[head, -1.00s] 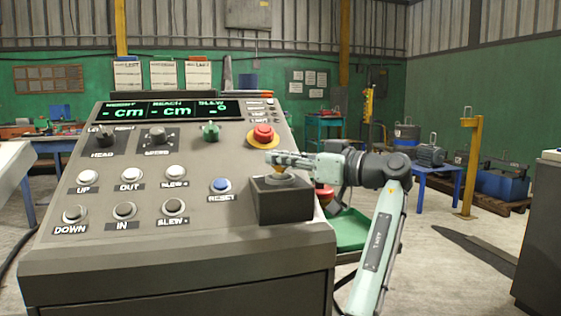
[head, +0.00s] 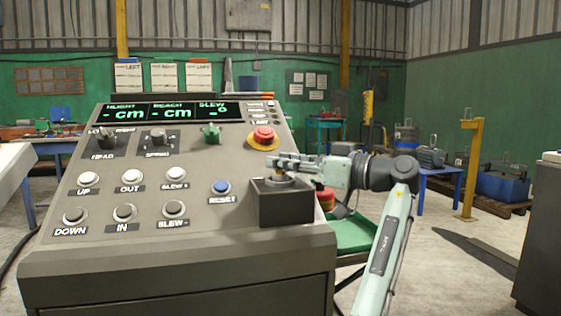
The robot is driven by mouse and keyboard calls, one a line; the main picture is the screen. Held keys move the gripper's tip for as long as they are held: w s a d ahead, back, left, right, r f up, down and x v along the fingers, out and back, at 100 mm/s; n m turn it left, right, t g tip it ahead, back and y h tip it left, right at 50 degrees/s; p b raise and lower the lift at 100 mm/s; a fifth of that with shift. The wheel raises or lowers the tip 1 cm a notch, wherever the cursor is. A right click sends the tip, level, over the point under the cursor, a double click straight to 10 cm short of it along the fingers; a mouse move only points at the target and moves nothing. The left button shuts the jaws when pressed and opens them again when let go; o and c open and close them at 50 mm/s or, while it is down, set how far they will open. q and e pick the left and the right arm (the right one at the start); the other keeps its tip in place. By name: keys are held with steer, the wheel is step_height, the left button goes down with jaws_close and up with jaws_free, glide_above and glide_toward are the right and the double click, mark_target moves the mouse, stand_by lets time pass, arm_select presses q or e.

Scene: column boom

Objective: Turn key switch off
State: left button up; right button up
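A dark box (head: 285,206) sits at the right end of the sloped grey control panel (head: 150,240). A round grey collar (head: 280,182) is on its top, with a small orange-yellow part just above it; this looks like the key switch. The key's angle is hidden.
The panel has a red mushroom button (head: 263,135), a green knob (head: 211,132), a blue reset button (head: 221,186) and several white and dark buttons. Its display (head: 170,112) is lit green. A green tray (head: 350,231) stands at the right, behind my arm.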

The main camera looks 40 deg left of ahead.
arm_select(q)
steer(key=d, duration=1)
steer(key=shift+d, duration=0.4)
